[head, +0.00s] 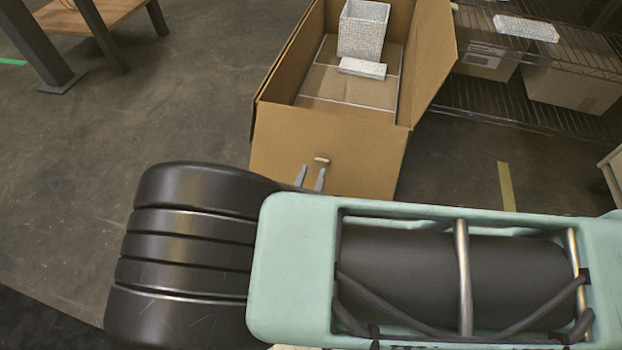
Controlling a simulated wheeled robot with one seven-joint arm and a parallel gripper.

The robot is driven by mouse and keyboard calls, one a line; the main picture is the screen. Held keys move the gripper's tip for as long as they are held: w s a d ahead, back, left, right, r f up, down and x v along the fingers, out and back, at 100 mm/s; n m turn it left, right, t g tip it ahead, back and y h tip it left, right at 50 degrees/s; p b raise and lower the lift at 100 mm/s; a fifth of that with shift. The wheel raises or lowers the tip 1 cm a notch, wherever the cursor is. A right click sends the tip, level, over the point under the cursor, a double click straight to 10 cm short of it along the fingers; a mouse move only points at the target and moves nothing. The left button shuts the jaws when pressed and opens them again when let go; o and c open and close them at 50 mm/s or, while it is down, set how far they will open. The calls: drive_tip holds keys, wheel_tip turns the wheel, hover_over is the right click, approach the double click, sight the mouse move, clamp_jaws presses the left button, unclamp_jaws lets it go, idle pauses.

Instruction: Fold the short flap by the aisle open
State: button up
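An open cardboard box (283,135) stands in front of me, its near short end facing me. That near face hangs straight down from the rim; I cannot tell whether it is the short flap folded outward or the box's end wall. A small pale tab or slot (321,160) shows on it. The long right flap (432,60) stands up and leans outward. My gripper (311,173) is at the near face, just below the tab. Its two grey fingertips are apart with nothing visible between them. My arm hides the lower part of the box and the gripper's body.
Inside the box are a white textured bin (362,30) and a small white block (362,68). A wire shelf (480,98) with cartons stands close on the right. A wooden-topped table (105,12) is at the far left. The floor left of the box is clear.

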clamp_jaws()
idle(1.4)
unclamp_jaws()
drive_tip(key=p+v, duration=0.6)
drive_tip(key=v, duration=1.1)
drive_tip(key=shift+s, duration=0.2)
drive_tip(key=shift+c, duration=0.3)
